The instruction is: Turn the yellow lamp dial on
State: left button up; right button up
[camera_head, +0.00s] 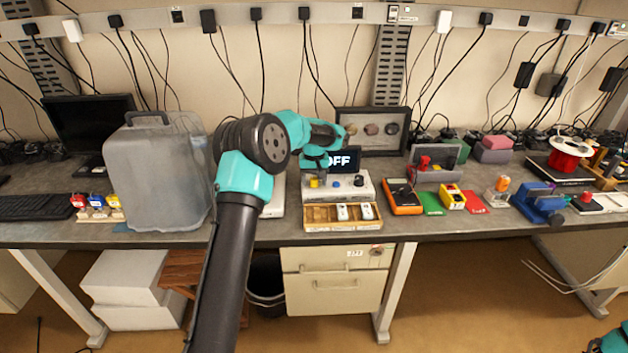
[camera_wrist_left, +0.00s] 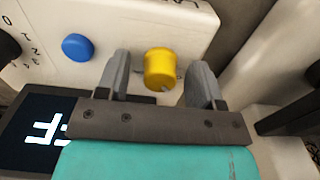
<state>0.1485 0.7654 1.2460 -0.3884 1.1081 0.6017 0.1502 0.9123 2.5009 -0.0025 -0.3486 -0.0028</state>
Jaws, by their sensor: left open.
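The yellow dial (camera_wrist_left: 160,69) sits on the face of a white lamp panel (camera_wrist_left: 120,35). In the head view the dial (camera_head: 315,182) is at the left end of the panel (camera_head: 350,190). A dark display (camera_head: 340,160) behind the panel reads OFF. My left gripper (camera_wrist_left: 158,80) is open, with one finger on each side of the yellow dial and visible gaps between. In the head view the left gripper (camera_head: 316,168) is over the panel's left end, its fingers partly hidden. A blue knob (camera_wrist_left: 76,47) is beside the yellow dial.
A wooden tray (camera_head: 330,226) with small white items stands in front of the panel. An orange multimeter (camera_head: 403,197) lies to the right. A large grey translucent container (camera_head: 150,180) stands to the left. A framed picture (camera_head: 397,130) is behind.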

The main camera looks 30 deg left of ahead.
pick_arm(q)
jog(key=shift+c, duration=0.2)
jog(key=c, duration=0.9)
jog(key=shift+m, duration=0.3)
jog(key=m, duration=0.8)
jog(key=shift+m, duration=0.3)
jog(key=m, duration=0.4)
jog(key=shift+m, duration=0.3)
jog(key=m, duration=0.4)
